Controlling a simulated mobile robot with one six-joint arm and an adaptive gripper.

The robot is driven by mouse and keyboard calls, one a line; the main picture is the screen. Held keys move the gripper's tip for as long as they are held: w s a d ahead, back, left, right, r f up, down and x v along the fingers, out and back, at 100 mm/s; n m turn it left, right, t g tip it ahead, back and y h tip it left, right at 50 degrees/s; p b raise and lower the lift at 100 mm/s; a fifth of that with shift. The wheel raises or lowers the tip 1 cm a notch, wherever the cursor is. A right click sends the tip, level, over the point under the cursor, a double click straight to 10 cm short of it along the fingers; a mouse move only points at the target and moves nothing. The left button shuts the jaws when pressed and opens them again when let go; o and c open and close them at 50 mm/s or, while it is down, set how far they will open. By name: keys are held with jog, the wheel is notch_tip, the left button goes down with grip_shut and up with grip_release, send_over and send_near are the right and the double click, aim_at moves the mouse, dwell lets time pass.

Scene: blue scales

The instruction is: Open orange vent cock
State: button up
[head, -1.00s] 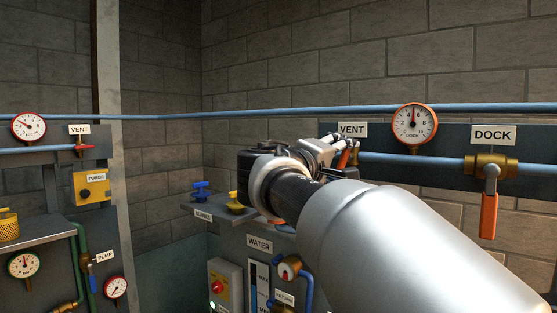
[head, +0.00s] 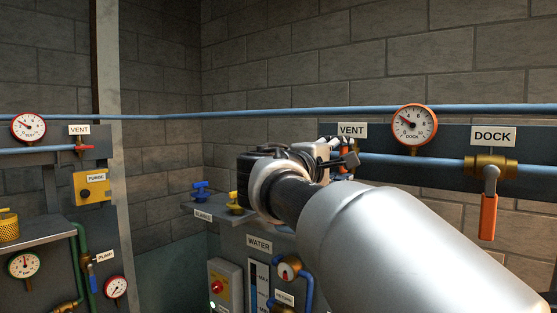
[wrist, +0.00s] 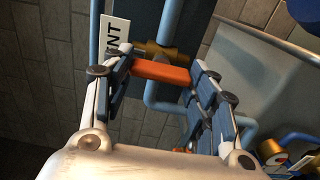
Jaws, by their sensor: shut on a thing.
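The vent cock's orange handle (wrist: 162,72) spans the gap between my fingers in the wrist view, beside its brass body (wrist: 160,49) on a blue pipe. My gripper (wrist: 168,78) is shut on this handle, with a finger at each end of the visible bar. In the head view my gripper (head: 338,152) is at the cock just below the VENT sign (head: 352,130), and the handle is mostly hidden behind it. The DOCK gauge (head: 414,125) has an orange rim, and its needle points to the upper left.
The DOCK valve (head: 490,165) on the right has an orange lever (head: 488,216) hanging straight down. A second VENT sign (head: 79,130) with a red cock (head: 82,148) is at the far left.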

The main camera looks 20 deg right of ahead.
jog(key=o, duration=1.1)
jog(key=shift+c, duration=0.2)
jog(key=v, duration=1.2)
